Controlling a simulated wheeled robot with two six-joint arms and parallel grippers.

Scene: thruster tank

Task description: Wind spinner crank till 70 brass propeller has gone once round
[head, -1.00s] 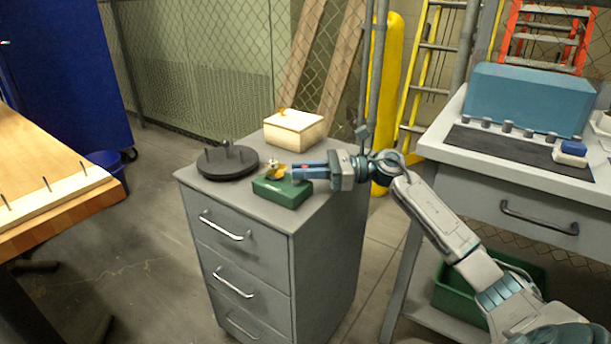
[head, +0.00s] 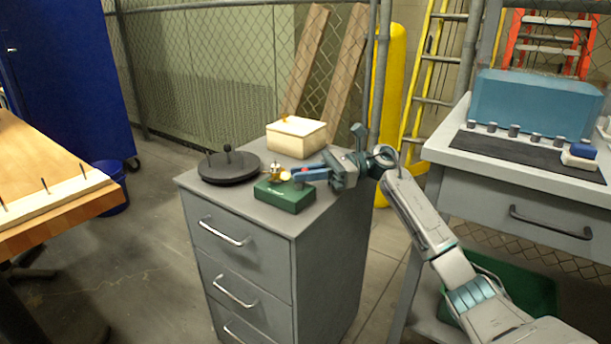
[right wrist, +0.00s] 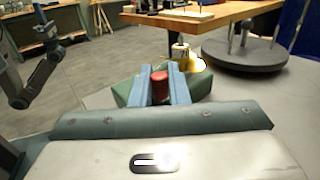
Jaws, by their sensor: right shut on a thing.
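The spinner is a green block (head: 284,197) on top of the grey drawer cabinet, with a brass propeller (head: 285,176) on a small post. The brass propeller also shows in the right wrist view (right wrist: 190,62), just beyond my fingers. My right gripper (head: 300,175) is over the block, reaching in from the right. In the right wrist view its blue fingers are shut on a red crank knob (right wrist: 160,86). The fingers hide most of the crank. An arm of mine shows at the left of the right wrist view; its gripper (right wrist: 18,98) is small and dark.
A dark round stand with upright pegs (head: 229,170) is left of the spinner. A cream box (head: 296,140) stands behind it. A wooden table (head: 45,170) is at far left. A white bench (head: 480,155) with a blue-grey case (head: 535,100) is at right.

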